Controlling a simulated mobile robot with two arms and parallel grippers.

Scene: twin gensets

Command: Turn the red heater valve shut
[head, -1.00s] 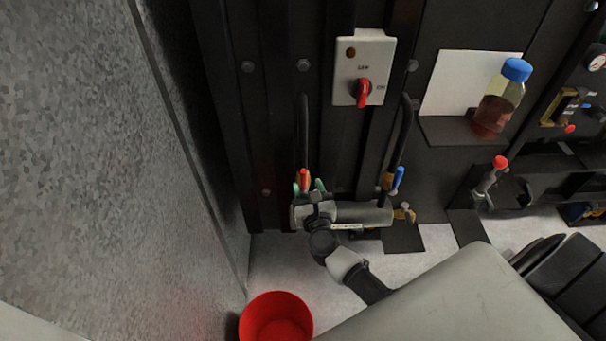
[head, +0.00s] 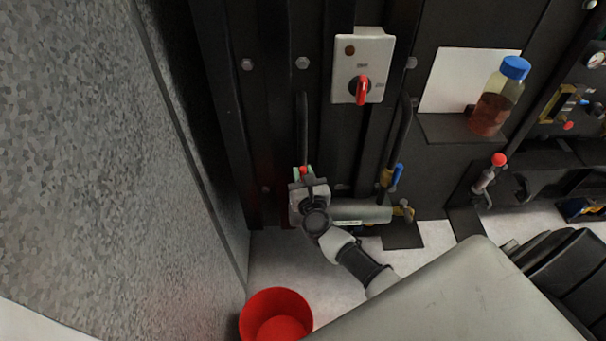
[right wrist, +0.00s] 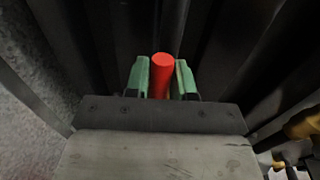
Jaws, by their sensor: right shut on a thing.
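The red heater valve handle (head: 304,169) sticks up at the foot of the dark hose, left of the grey heater cylinder (head: 362,213). My right gripper (head: 304,176) is around it, and its body hides the lower part of the valve. In the right wrist view the round red handle end (right wrist: 162,66) stands between the two green fingers of my right gripper (right wrist: 162,80). The gripper is shut on the handle. The valve body is hidden, so I cannot tell how far it is turned. My left gripper is not in view.
A switch box (head: 375,50) with a red knob is above. A bottle (head: 498,97) stands on a shelf at the right. A red bucket (head: 260,305) is on the floor. A grey wall (head: 100,150) rises close at left.

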